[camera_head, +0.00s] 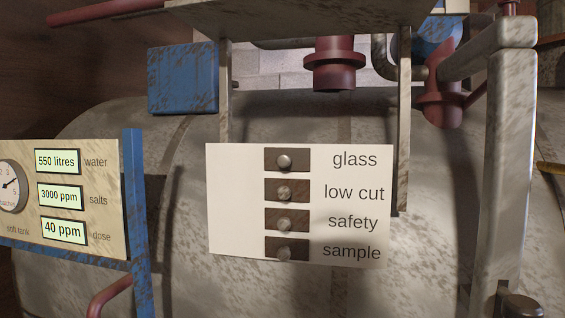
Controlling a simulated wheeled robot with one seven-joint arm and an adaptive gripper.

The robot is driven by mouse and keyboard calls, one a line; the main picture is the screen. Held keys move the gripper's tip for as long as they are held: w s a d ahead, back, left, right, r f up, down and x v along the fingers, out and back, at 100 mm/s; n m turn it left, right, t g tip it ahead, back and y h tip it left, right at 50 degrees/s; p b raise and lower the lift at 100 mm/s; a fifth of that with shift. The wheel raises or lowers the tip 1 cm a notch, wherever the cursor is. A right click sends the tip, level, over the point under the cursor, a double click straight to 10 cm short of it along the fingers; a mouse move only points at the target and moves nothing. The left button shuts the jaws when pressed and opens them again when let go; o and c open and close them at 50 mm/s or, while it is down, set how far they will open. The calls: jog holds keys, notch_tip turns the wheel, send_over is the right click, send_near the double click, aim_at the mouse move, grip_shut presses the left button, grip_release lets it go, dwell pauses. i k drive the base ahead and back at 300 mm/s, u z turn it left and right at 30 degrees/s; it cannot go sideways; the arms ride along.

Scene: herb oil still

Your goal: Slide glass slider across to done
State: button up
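The glass slider is a round metal knob (284,161) on a short dark brown plate (301,160), in the top row of a white panel (232,200). The word "glass" is printed to its right. The knob sits near the middle of its plate. No "done" mark is readable on the panel. My gripper is not visible in this view.
Below are similar knobs for low cut (284,193), safety (284,224) and sample (283,254). Left is a gauge panel (108,215) in a blue frame. Posts (404,120) flank the white panel; a thick pale frame (507,150) stands right. A large tank lies behind.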

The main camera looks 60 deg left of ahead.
aim_at(288, 159)
jog(key=u, duration=0.9)
jog(key=k, duration=0.65)
jog(key=u, duration=0.8)
jog(key=i, duration=0.5)
jog(key=z, duration=0.15)
jog(key=k, duration=1.05)
jog(key=z, duration=0.3)
jog(key=i, duration=0.25)
jog(key=z, duration=0.1)
